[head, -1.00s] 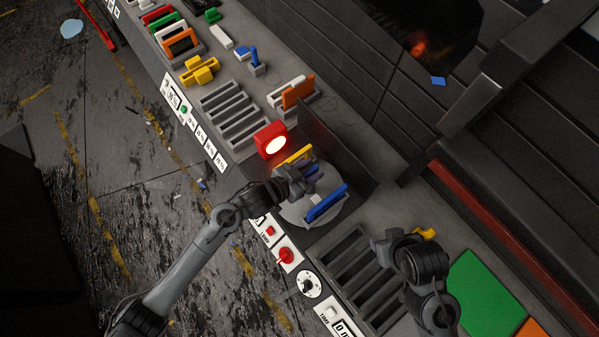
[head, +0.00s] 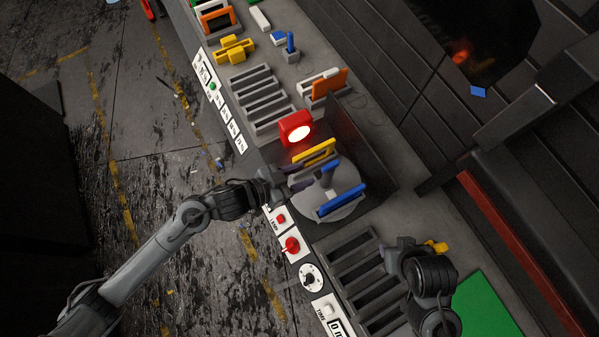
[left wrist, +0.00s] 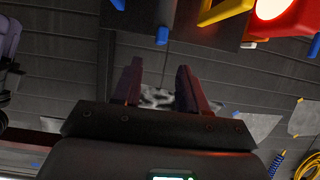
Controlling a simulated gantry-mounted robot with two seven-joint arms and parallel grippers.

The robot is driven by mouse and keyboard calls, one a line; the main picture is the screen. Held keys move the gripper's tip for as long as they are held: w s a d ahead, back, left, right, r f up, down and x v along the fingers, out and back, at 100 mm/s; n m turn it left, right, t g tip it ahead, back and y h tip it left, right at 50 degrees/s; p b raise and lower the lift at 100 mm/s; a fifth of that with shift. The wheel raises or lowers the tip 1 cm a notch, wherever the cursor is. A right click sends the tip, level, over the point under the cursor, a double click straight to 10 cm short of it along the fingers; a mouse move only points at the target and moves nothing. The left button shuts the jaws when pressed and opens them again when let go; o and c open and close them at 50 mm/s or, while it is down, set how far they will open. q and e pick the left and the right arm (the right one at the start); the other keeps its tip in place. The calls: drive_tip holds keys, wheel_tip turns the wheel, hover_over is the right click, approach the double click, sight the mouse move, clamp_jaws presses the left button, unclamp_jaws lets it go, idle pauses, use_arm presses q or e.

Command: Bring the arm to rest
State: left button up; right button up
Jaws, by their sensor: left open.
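My left gripper (head: 298,178) is open and empty at the left edge of a round grey turntable (head: 342,211). Its two dark fingers also show apart in the left wrist view (left wrist: 158,88). On the turntable stand a yellow frame (head: 315,152) at the back and a blue frame (head: 341,200) at the front. A red lamp (head: 296,127), glowing, stands behind them. My right gripper (head: 398,252) is above the bench at the right, close to a small yellow piece (head: 437,246); whether it grips anything is unclear.
A slotted grey rack (head: 362,270) lies in front of the turntable and another rack (head: 262,100) behind it. A dark upright panel (head: 362,150) stands right of the turntable. A red knob (head: 291,245) and a dial (head: 311,278) line the bench edge. The floor at left is open.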

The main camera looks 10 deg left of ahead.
use_arm(q)
drive_tip(key=s+r+n+t+y+p, duration=0.1)
drive_tip(key=s+r+n+y+p, duration=0.1)
drive_tip(key=s+r+n+p, duration=0.3)
drive_tip(key=s+a+n+g+y+p, duration=0.1)
drive_tip(key=s+a+y, duration=0.3)
drive_tip(key=a, duration=0.5)
drive_tip(key=s+a+n+g+y, duration=0.2)
drive_tip(key=s+a+g+y, duration=0.2)
drive_tip(key=a, duration=0.5)
drive_tip(key=shift+s+a+f+n+g+y+p, duration=0.2)
drive_tip(key=shift+s+n+g+y+p, duration=0.15)
drive_tip(key=shift+s, duration=0.85)
